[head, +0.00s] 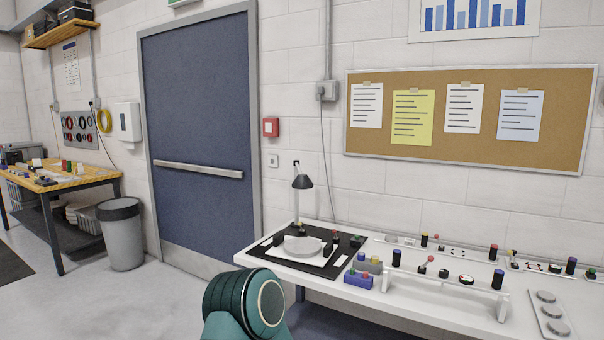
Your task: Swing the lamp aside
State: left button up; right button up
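A small lamp (303,182) with a dark cone-shaped shade stands at the left part of the white bench, on a thin upright post. Its shade hangs over a round light-grey disc (304,246) on a black mat (268,256). A teal and dark rounded link of my own arm shows at the bottom of the view, in front of the bench's left end. Neither of my grippers shows in the view.
The white bench (408,288) carries several small items right of the mat, including a blue block (358,283) with coloured knobs. The floor between bin and bench is clear.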

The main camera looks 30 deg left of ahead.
aim_at(302, 181)
jog(key=i+j, duration=0.35)
jog(key=j, duration=0.2)
jog(key=i+j, duration=0.35)
jog(key=j, duration=0.2)
jog(key=i+j, duration=0.4)
jog(key=j, duration=0.15)
jog(key=i+j, duration=0.35)
jog(key=j, duration=0.25)
jog(key=i+j, duration=0.35)
jog(key=j, duration=0.2)
jog(key=u, duration=0.05)
